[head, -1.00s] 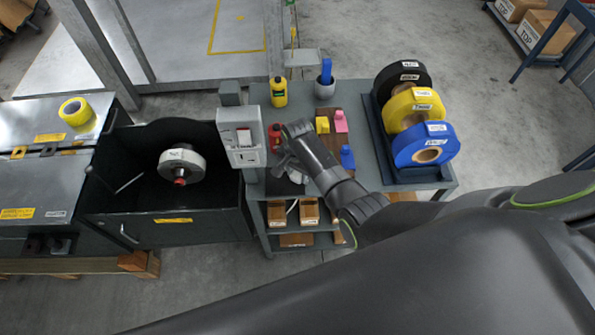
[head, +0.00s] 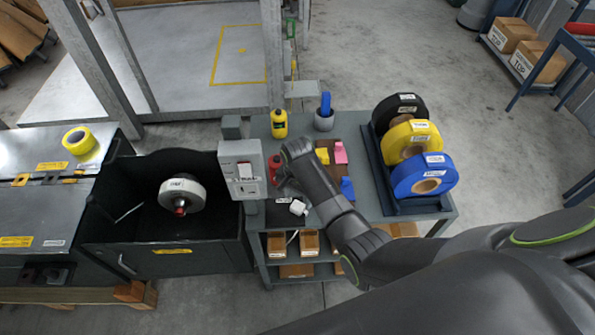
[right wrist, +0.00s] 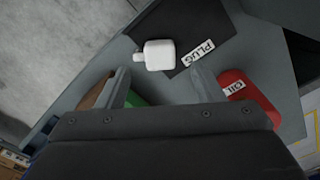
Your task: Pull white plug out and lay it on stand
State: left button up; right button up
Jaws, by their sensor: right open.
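The white plug (head: 298,207) lies on a dark mat (right wrist: 215,35) marked PLUG on the grey stand (head: 362,172); it also shows in the right wrist view (right wrist: 160,55). The plug is loose, with nothing gripping it. My right gripper (head: 280,180) is open and empty. In the right wrist view its fingers (right wrist: 162,82) are apart, with the plug beyond them and clear of both. The grey wall box (head: 241,168) stands left of the gripper. My left gripper is not in view.
A red container (right wrist: 248,97) stands close beside the right gripper. A yellow bottle (head: 279,123), a cup with a blue item (head: 324,120) and a rack of tape rolls (head: 412,207) share the stand. A dark bin with a roll (head: 181,194) is left of the box.

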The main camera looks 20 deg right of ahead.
notch_tip(320, 180, up, 13)
jog(key=shift+f, duration=0.2)
dwell(0.5)
